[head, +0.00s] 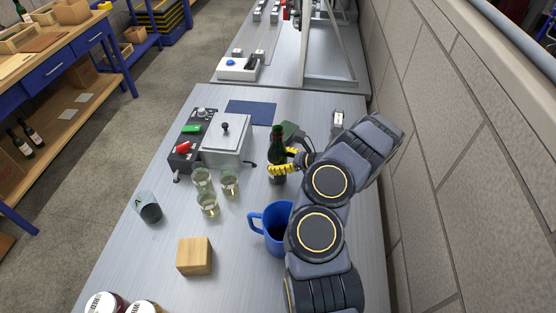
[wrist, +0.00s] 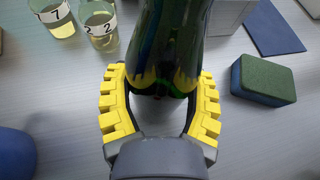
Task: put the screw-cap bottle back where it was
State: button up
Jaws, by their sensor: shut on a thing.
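A dark green bottle (head: 277,150) stands upright, or close to it, near the middle of the table in the head view. My gripper (head: 283,168) has yellow fingers and is shut around the bottle's body. In the wrist view the bottle (wrist: 170,50) rises between the two yellow fingers of my gripper (wrist: 160,95), which press on its sides. The bottle's cap is outside the wrist view and small in the head view. I cannot tell whether its base touches the table.
Several glasses (head: 202,178) stand left of the bottle, near a grey boxy machine (head: 222,150). A blue mug (head: 265,225) is close in front. A green-and-blue sponge (wrist: 263,80) lies right of the bottle in the wrist view.

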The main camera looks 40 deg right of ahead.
jog(key=shift+f, duration=0.1)
jog(key=o, duration=1.1)
jog(key=v, duration=1.2)
